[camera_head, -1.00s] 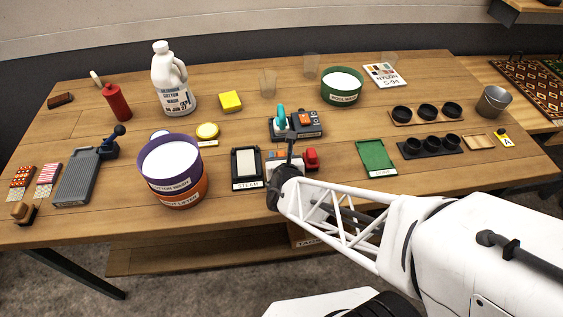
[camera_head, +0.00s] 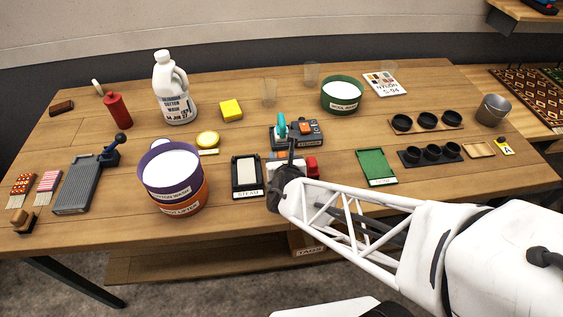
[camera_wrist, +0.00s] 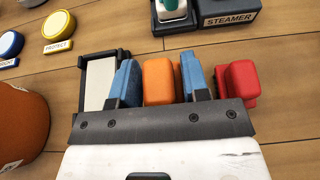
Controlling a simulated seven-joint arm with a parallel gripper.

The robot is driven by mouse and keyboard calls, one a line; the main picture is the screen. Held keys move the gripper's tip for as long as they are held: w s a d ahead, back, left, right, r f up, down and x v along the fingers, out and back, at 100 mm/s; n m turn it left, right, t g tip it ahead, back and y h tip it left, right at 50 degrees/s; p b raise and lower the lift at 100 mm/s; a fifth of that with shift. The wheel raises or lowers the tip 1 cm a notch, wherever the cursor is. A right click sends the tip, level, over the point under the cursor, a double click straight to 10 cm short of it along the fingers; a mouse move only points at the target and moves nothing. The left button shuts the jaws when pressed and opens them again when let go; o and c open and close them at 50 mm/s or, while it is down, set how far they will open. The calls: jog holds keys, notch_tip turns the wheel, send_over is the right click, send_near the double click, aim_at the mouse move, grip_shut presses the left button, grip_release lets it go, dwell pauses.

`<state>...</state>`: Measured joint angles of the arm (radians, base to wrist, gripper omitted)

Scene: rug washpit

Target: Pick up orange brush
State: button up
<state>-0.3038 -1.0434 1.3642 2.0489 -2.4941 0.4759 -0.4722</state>
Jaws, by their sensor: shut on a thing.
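The orange brush (camera_wrist: 160,85) shows in the wrist view as a rounded orange block between the two blue fingers of my gripper (camera_wrist: 159,70). The fingers are shut on it, one along each side. Its lower part is hidden, and I cannot tell whether it touches the table. In the head view my gripper (camera_head: 290,152) is over the middle of the table and mostly hides the orange brush.
A red brush (camera_wrist: 238,84) is close to the right finger. A black-framed tray with a pale pad (camera_wrist: 100,85) is close on the left. The steamer base (camera_wrist: 228,16) stands behind. Purple and orange tubs (camera_head: 178,207) stand farther left, and a green tray (camera_head: 377,182) to the right.

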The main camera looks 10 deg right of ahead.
jog(key=s+d+r, duration=0.1)
jog(key=s+d, duration=0.2)
jog(key=s, duration=1.2)
jog(key=shift+r, duration=0.15)
